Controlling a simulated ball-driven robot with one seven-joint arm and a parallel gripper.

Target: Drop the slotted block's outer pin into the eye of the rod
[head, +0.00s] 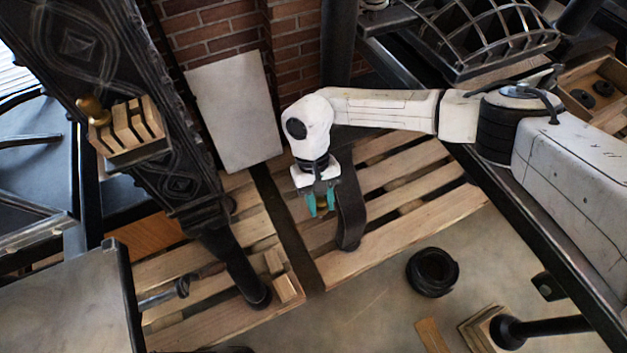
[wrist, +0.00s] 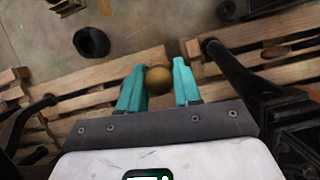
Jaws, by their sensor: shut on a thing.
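My gripper (head: 321,203) hangs over the slatted wooden pallets with its teal fingers pointing down. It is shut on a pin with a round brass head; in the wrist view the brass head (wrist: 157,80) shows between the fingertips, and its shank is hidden. The wooden slotted block (head: 128,132) is mounted on the dark ornate column at the left, with another brass-headed pin (head: 93,110) at its left end. A dark flat bar with a rounded lower end (head: 350,215) stands just right of my gripper. I cannot make out the eye of the rod.
The dark cast column (head: 165,150) slants down to a round foot on the left pallet. A black ring (head: 432,272) lies on the concrete floor. A pale panel (head: 235,110) leans against the brick wall. A grey tabletop (head: 70,305) is at lower left.

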